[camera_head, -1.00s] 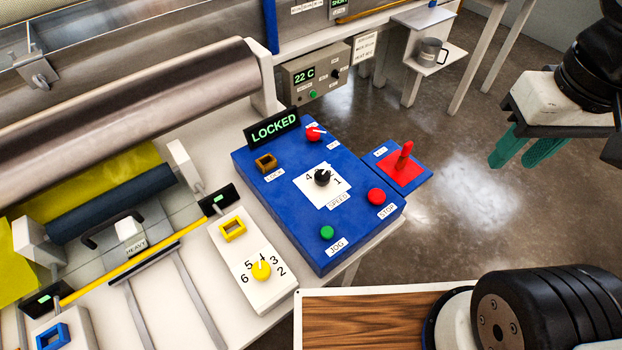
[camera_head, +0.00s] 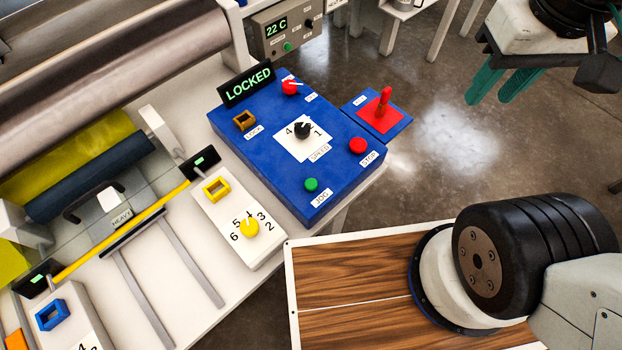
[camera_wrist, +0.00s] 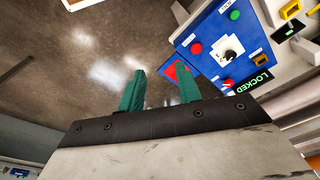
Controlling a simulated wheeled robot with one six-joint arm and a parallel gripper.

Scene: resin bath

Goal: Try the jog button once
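The green jog button (camera_head: 311,184) sits at the front corner of the blue control box (camera_head: 255,161), beside a "JOG" label. It also shows in the wrist view (camera_wrist: 234,14). The display (camera_head: 247,84) on the box reads "LOCKED". My gripper (camera_head: 497,87) is at the upper right of the head view, over the floor and well apart from the box. In the wrist view its two green fingers (camera_wrist: 160,90) stand apart with nothing between them, so it is open and empty.
On the box are a red stop button (camera_head: 357,146), a speed dial (camera_head: 303,130), a brown lock socket (camera_head: 244,121) and a red switch (camera_head: 291,87). A red lever (camera_head: 384,96) rises on a side plate. Rollers (camera_head: 90,90) lie left. Open floor is right of the box.

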